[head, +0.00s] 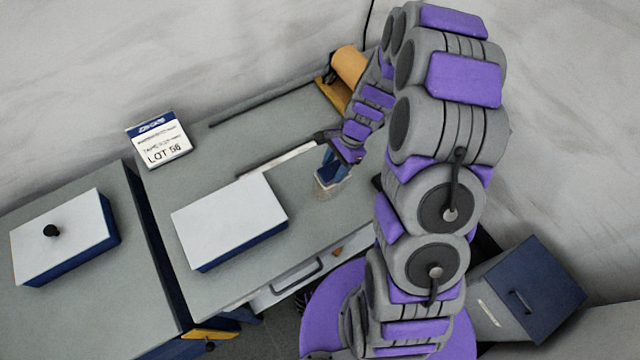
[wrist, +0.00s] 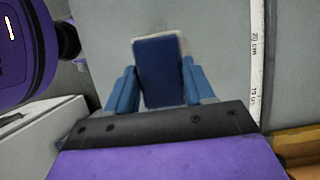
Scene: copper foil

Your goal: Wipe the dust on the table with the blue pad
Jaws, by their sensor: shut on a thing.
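My gripper (head: 335,165) reaches down over the grey table (head: 220,165). It is shut on the blue pad (head: 328,172), which sits upright between the fingers. In the wrist view the pad (wrist: 158,72) shows as a dark blue block with a pale edge at its far end, between the two blue fingers of my gripper (wrist: 158,85). A faint brownish dust patch (head: 325,194) lies on the table around the pad's lower end. The pad's underside is hidden, and I cannot tell whether it touches the table.
A white-topped box (head: 230,215) stands left of the pad. A long white ruler (head: 285,157) lies close by, also seen in the wrist view (wrist: 257,60). An orange roll (head: 348,65) is at the back, a LOT 56 sign (head: 160,140) at the back left.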

